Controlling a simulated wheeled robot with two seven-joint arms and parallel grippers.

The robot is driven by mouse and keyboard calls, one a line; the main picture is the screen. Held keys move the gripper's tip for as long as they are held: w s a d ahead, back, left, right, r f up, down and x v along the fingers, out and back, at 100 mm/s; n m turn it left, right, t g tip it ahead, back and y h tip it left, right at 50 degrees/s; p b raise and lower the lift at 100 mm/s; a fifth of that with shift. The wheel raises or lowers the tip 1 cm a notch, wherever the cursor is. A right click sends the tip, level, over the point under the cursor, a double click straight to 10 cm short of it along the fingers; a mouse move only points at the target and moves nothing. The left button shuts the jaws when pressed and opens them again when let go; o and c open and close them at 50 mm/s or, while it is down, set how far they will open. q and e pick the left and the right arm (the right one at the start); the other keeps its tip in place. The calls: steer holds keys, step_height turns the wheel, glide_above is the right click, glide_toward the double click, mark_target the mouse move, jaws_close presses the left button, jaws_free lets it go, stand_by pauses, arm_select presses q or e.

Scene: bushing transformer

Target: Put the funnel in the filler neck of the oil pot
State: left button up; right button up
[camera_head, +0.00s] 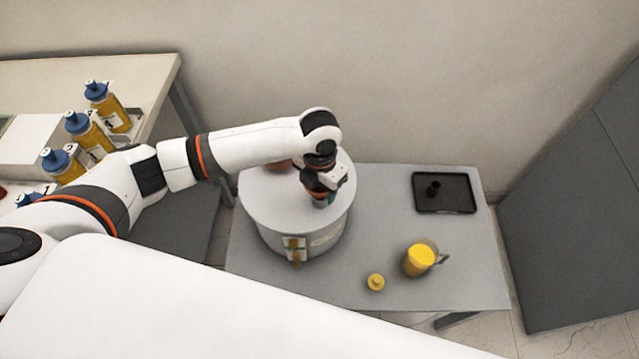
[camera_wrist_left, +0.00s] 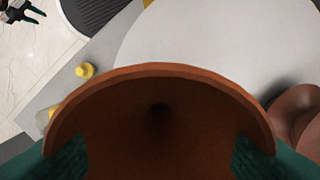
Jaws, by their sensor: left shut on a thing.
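The oil pot is a wide light-grey cylinder (camera_head: 283,208) with a flat lid, standing on the left of the grey table. My left gripper (camera_head: 326,200) is over the right part of its lid. In the left wrist view its teal fingers are shut on the brown-orange funnel (camera_wrist_left: 160,85), whose wide mouth faces the camera and whose dark hole shows in the middle. The filler neck and the funnel's spout are hidden under the gripper and funnel, so I cannot tell whether they meet. My right gripper (camera_wrist_left: 24,12) shows small at the left wrist view's top left corner, its green tips apart and empty.
A brown round part (camera_head: 279,164) stands on the lid behind my arm. A yellow-filled jug (camera_head: 420,259), a small yellow cap (camera_head: 376,282) and a black tray (camera_head: 455,194) with a dark part share the table. Several blue-capped bottles (camera_head: 107,107) stand on the left bench.

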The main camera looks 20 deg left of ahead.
mark_target(320, 190)
arm_select(q)
steer(key=shift+f, duration=0.15)
steer(key=o, duration=1)
step_height(320, 190, up, 12)
steer(key=shift+r+b, duration=0.2)
steer(key=shift+b, duration=0.45)
